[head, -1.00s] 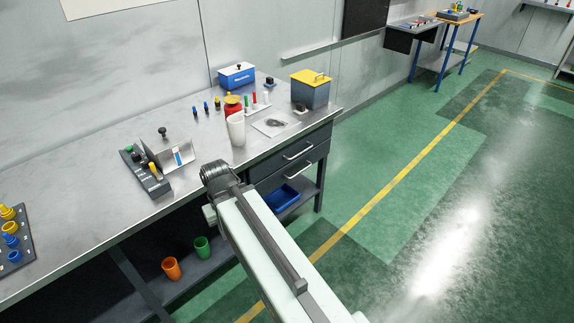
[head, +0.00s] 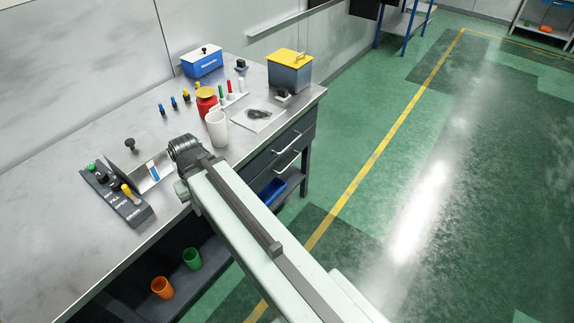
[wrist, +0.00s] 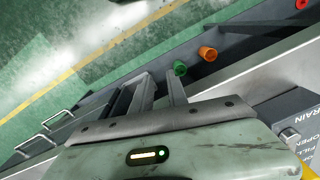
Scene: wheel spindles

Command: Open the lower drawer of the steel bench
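The steel bench (head: 165,125) has two dark drawers under its right end. The lower drawer's bar handle (head: 288,160) sits below the upper drawer's handle (head: 288,143); both drawers look shut. In the wrist view, the lower handle (wrist: 58,118) and upper handle (wrist: 33,143) show at the left, apart from my gripper. My gripper (wrist: 160,78) has two fingers apart with nothing seen between them. In the head view my arm's end is by the bench's front edge, left of the drawers, and hides the fingers. Part of the drawer fronts is behind my arm.
A blue bin (head: 271,190), green cup (head: 192,258) and orange cup (head: 162,287) are on the lower shelf. The floor at right is clear.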

